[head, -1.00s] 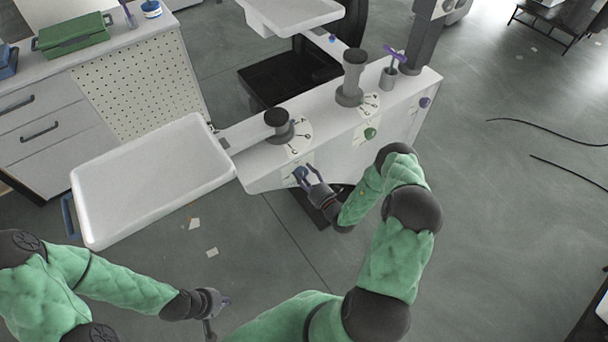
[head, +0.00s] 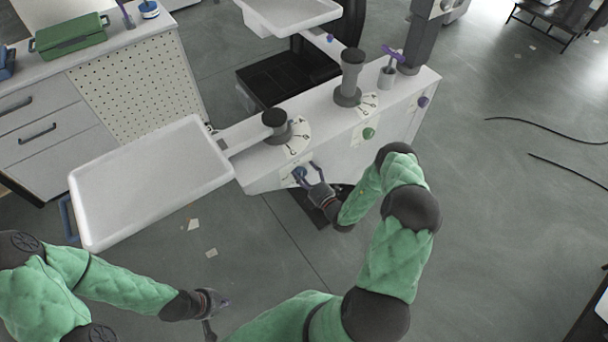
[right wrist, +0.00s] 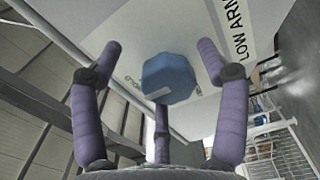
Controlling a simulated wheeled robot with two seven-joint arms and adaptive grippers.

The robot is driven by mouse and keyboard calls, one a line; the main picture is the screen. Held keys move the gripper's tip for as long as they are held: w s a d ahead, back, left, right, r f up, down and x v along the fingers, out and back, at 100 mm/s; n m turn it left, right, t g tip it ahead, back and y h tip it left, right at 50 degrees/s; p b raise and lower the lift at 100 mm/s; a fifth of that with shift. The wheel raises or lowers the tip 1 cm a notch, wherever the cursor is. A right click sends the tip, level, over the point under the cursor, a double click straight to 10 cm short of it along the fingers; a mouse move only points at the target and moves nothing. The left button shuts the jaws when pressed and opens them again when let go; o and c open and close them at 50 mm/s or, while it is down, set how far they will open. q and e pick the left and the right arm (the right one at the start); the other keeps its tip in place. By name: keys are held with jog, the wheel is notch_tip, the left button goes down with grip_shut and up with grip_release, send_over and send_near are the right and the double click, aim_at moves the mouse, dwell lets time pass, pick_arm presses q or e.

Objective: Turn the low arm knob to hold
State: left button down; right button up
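The low arm knob (head: 299,173) is blue and sits on the near face of the white column housing. It fills the middle of the right wrist view (right wrist: 170,78), with a pale mark on its lower edge. The word HOLD (right wrist: 133,86) is printed to its left there, and a LOW ARM label (right wrist: 238,40) to its right. My right gripper (head: 305,168) is open in front of the knob. Its purple fingers (right wrist: 160,65) stand around the knob, with visible gaps at both sides. My left gripper (head: 218,314) is low in the head view, open and empty, away from the housing.
A green knob (head: 368,133) and a purple knob (head: 423,102) sit further along the housing (head: 265,170). A white tray (head: 150,185) extends left. A drawer cabinet (head: 40,140) stands behind it. Floor at right is mostly clear.

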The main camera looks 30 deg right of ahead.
jog(key=shift+s+a, duration=0.15)
jog(key=shift+a, duration=0.1)
jog(key=shift+s+f, duration=0.1)
jog(key=shift+s, duration=0.15)
jog(key=s+d, duration=0.1)
jog(key=s, duration=1)
jog(key=shift+s, duration=0.15)
jog(key=shift+d, duration=0.1)
